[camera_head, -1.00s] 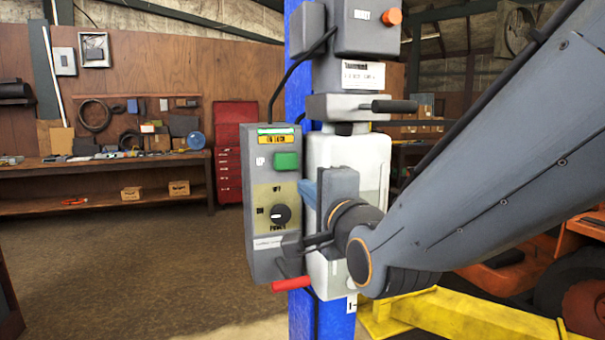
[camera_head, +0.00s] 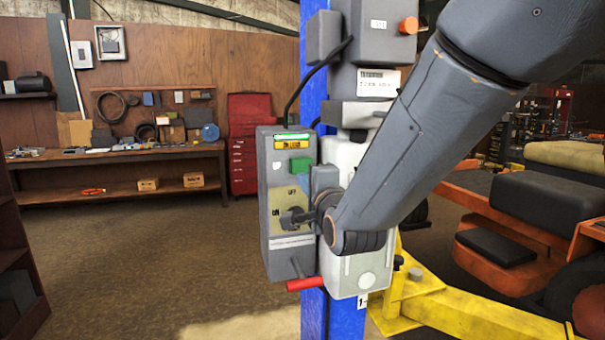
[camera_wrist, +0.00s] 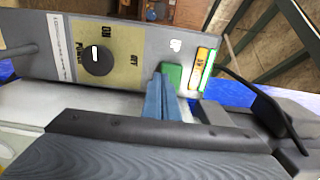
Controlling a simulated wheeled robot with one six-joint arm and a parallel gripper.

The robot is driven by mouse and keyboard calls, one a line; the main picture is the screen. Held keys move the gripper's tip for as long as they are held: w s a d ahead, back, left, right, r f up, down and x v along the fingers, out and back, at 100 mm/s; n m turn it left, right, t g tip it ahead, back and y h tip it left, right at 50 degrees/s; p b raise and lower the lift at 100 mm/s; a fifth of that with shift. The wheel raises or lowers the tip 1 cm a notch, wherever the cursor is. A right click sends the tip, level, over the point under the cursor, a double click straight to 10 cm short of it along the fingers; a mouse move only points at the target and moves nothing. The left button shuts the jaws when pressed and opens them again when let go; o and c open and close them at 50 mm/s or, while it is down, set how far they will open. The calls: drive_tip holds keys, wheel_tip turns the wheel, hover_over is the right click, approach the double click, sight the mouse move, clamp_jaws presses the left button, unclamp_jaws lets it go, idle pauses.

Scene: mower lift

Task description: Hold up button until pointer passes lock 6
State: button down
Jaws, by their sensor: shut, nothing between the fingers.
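The grey control box (camera_head: 268,200) hangs on the blue lift post. Its green button (camera_head: 301,165) is near the top, under a lit green strip (camera_head: 292,136) and a yellow label. My gripper (camera_head: 303,179) is shut and empty, with its blue fingers just below and beside the green button. In the wrist view the blue fingers (camera_wrist: 163,85) end at the edge of the green button (camera_wrist: 173,74); I cannot tell whether they touch or press it. A mark reading 1 (camera_head: 361,300) shows low on the post. I make out no pointer and no lock 6 mark.
A black power knob (camera_wrist: 97,58) is on the box face, and a red-gripped lever (camera_head: 303,284) sticks out below. A yellow lift arm (camera_head: 460,315) and an orange mower (camera_head: 520,235) stand at right. Floor at left is clear up to the workbench (camera_head: 120,155).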

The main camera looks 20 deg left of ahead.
drive_tip(key=shift+p+x, duration=0.4)
drive_tip(key=shift+x, duration=0.6)
drive_tip(key=shift+w, duration=0.1)
